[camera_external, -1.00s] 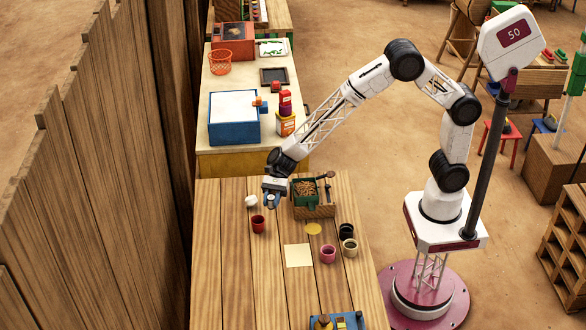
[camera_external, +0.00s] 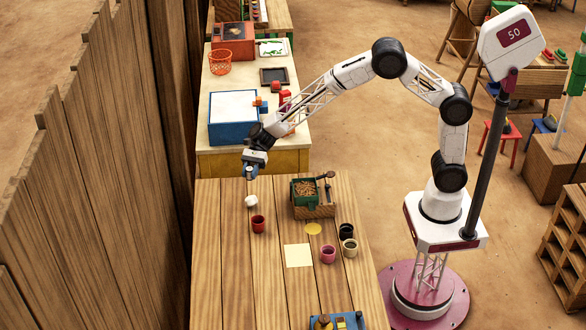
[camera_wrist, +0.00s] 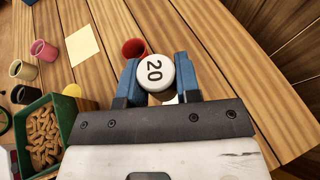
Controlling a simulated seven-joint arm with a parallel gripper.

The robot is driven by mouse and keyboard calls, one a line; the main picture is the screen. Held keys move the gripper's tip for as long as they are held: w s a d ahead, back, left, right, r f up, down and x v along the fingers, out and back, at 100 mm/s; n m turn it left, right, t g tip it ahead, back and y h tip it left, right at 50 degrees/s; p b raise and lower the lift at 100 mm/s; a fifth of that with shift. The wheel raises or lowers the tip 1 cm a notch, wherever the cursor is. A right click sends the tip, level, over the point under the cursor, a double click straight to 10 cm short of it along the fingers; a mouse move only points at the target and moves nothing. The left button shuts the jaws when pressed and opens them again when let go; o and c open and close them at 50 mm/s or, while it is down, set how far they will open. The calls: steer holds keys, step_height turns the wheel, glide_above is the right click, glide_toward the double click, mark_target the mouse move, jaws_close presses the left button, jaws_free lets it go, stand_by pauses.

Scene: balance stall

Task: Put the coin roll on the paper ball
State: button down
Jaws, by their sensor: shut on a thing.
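My gripper (camera_external: 251,169) is shut on the coin roll (camera_wrist: 154,73), a pale cylinder whose round end reads "20" in the wrist view. The roll's end also shows small between the fingertips in the outside view (camera_external: 249,173). The blue fingers press it from both sides, and it is held up in the air. The paper ball (camera_external: 251,201), small and white, lies on the wooden table near its far left edge, lower in the outside picture than the gripper. In the wrist view the roll and fingers hide most of that spot; a pale patch shows just below the roll.
A red cup (camera_external: 258,223) stands close to the paper ball. To the right are a green bin (camera_external: 304,201) of brown pieces, a yellow disc (camera_external: 313,229), and pink (camera_external: 327,254), black (camera_external: 346,230) and cream cups (camera_external: 350,248). A pale square (camera_external: 298,256) lies mid-table.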

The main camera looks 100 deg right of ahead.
glide_above(251, 198)
steer(key=shift+f, duration=3.1)
steer(key=shift+f, duration=1.85)
steer(key=shift+f, duration=0.1)
steer(key=c, duration=0.8)
jaws_free()
steer(key=shift+f, duration=0.1)
steer(key=v, duration=1.2)
steer(key=shift+s, duration=0.15)
